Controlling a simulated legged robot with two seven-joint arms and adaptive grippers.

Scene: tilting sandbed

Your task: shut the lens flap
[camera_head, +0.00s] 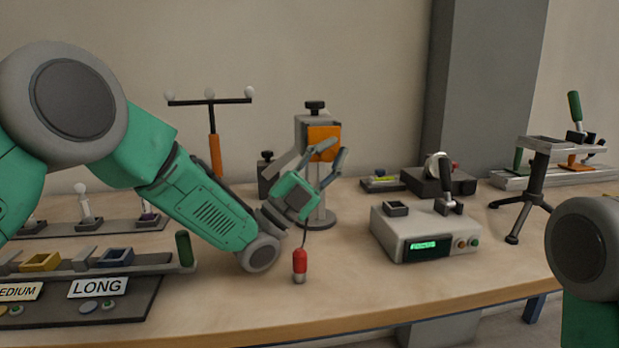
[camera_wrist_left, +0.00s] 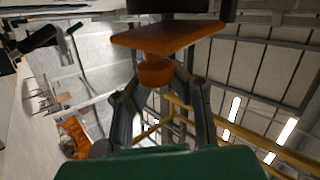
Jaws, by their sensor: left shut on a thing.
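The lens flap (camera_head: 323,138) is an orange plate at the front of a grey box-shaped head (camera_head: 302,133) on a stand. In the left wrist view the flap (camera_wrist_left: 165,37) shows edge-on below a dark body, with a round orange knob (camera_wrist_left: 155,72) facing my gripper. My left gripper (camera_head: 328,154) reaches up to the flap from the front. Its fingers (camera_wrist_left: 158,88) are closed around the knob. I cannot tell whether the flap lies flush against the head. My right gripper is out of view.
A grey box with a green display (camera_head: 430,245) stands right of the stand. A red cylinder with a cable (camera_head: 299,264) is in front of it. A black tripod (camera_head: 528,190) is at the right, and a labelled tray (camera_head: 75,310) at the left.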

